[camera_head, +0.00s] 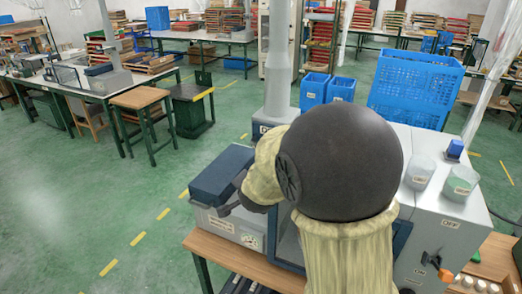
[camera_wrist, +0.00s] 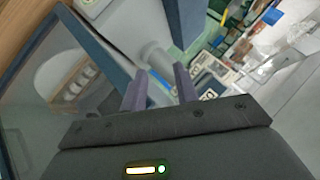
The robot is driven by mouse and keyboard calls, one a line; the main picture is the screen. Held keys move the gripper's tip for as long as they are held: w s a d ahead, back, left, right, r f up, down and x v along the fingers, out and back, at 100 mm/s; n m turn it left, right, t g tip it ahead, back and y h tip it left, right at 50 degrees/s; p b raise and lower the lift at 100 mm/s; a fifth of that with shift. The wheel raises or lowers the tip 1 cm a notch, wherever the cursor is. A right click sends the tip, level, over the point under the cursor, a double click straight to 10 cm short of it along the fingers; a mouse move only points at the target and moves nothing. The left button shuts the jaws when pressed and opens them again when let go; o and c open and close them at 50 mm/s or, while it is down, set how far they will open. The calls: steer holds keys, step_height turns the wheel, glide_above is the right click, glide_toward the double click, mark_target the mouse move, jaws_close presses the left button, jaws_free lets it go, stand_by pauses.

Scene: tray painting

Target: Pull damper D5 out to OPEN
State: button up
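My gripper (camera_wrist: 160,80) shows in the wrist view with its two dark fingers apart. A pale grey pipe (camera_wrist: 153,55) and a blue and yellow strip (camera_wrist: 160,76) show between and beyond the fingertips; I cannot tell whether the fingers touch anything. A small white plate with dark marks (camera_wrist: 209,95) lies just right of the fingers. I cannot make out damper D5 or its label in either view. In the head view a grey vertical duct (camera_head: 280,60) rises behind my arm, with a partly hidden label at its base. My arm hides most of the area around the gripper there.
A grey cabinet with a dark blue lid (camera_head: 222,174) and a gauge stands left of my arm. A grey cabinet marked OFF (camera_head: 440,240) with an orange knob (camera_head: 445,275) and two cups stands right. Blue crates (camera_head: 412,85) stand behind. Green floor (camera_head: 90,190) is clear at left.

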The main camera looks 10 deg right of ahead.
steer(key=w+a+r+m+t+h+b, duration=0.2)
steer(key=w+r+m+h, duration=0.3)
steer(key=m, duration=0.9)
steer(key=w+a+t+h, duration=0.1)
steer(key=h, duration=0.2)
steer(key=shift+a+h, duration=0.3)
steer(key=shift+a, duration=0.05)
steer(key=shift+w, duration=0.15)
steer(key=p+x, duration=0.5)
steer(key=x, duration=1.2)
steer(key=shift+w+d+f, duration=0.1)
steer(key=shift+w+d, duration=0.05)
steer(key=shift+d, duration=0.05)
steer(key=shift+c, duration=0.2)
jaws_close()
